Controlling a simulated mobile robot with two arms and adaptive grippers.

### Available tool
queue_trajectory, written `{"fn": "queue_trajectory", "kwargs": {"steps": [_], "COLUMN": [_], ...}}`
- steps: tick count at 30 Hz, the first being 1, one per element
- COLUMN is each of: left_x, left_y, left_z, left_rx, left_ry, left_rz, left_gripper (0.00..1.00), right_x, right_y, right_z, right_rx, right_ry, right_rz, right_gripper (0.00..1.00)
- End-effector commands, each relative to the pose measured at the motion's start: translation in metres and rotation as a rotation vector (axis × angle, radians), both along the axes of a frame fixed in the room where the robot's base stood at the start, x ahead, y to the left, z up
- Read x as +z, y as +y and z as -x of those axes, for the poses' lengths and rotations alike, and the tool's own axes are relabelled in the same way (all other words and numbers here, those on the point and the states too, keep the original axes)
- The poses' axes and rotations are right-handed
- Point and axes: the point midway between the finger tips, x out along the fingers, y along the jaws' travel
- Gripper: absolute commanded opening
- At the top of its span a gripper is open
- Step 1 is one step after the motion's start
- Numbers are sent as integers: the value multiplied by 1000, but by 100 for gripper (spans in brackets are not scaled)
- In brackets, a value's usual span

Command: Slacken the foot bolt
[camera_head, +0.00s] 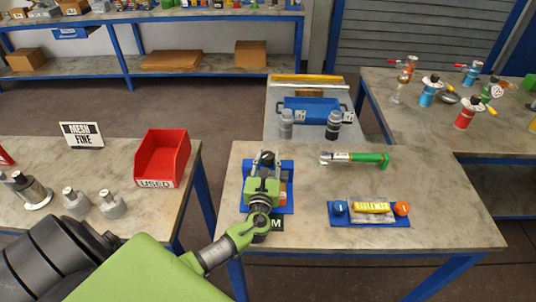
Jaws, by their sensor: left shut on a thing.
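My left gripper (267,167) reaches over a blue plate (288,168) on the middle table, its fingers pointing away from me. It is shut on a small dark-topped part (267,157) that stands at the plate; the gripper hides most of this part. I cannot make out the foot bolt; it may be behind the gripper. A tool with a green handle (365,158) and a grey metal head lies to the right of the gripper, apart from it. My right gripper is not in view.
The table (310,235) has a blue tray (370,221) with blue, yellow and orange items. A red bin (163,158) and grey fittings stand on the left table. Colored valved vessels (466,113) stand on the right table. A blue box (310,108) lies behind.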

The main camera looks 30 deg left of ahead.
Motion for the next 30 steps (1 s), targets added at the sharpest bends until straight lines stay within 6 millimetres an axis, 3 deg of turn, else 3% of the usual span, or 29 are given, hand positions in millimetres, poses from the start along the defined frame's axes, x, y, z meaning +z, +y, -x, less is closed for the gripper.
{"fn": "queue_trajectory", "kwargs": {"steps": [8,21,30], "left_x": [-3,-5,-2], "left_y": [-3,-2,0], "left_z": [-2,-2,-1], "left_rx": [263,650,814], "left_ry": [-1,-3,-2], "left_rz": [5,1,-1], "left_gripper": [8,8,8], "right_x": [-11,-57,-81], "right_y": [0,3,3], "right_z": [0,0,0], "right_rx": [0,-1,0], "right_ry": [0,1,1], "right_rz": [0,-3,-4], "right_gripper": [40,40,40]}}
